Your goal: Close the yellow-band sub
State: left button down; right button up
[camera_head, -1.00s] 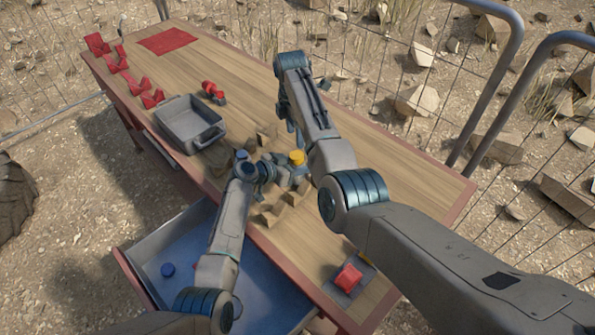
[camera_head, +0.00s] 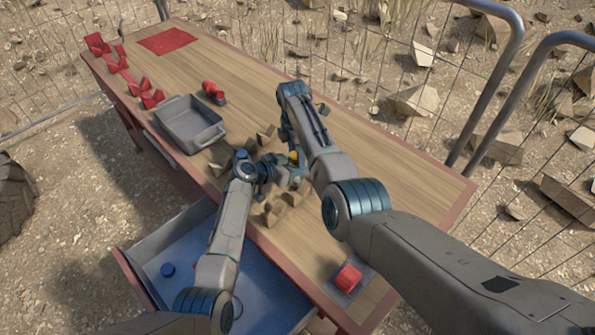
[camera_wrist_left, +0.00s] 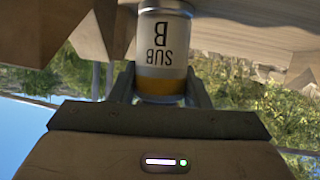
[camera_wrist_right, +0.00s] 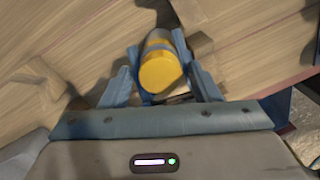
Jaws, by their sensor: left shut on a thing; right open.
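The yellow-band sub (camera_wrist_left: 162,55) is a small cylinder with a white label reading "SUB B" and a yellow band. My left gripper (camera_wrist_left: 160,85) is shut on it from the side. In the right wrist view its round yellow end (camera_wrist_right: 160,70) lies between the fingers of my right gripper (camera_wrist_right: 162,85), which are open around it with a gap on the left. In the head view only a bit of yellow (camera_head: 293,157) shows between my left gripper (camera_head: 278,170) and my right gripper (camera_head: 292,145); the rest is hidden by the arms.
Wooden V-shaped cradles (camera_head: 272,212) stand around the grippers. A grey tub (camera_head: 190,124) stands to the left, with a red piece (camera_head: 213,91) beyond it. A red piece on a dark plate (camera_head: 348,278) lies near the front edge. A blue-lined drawer (camera_head: 190,262) is open below.

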jog(key=c, duration=1)
jog(key=m, duration=0.3)
jog(key=shift+m, duration=0.4)
jog(key=m, duration=0.5)
jog(key=shift+f+m, duration=0.1)
jog(key=shift+m, duration=0.2)
jog(key=m, duration=1)
jog(key=o, duration=1)
jog(key=shift+o, duration=0.4)
jog(key=shift+a, duration=0.1)
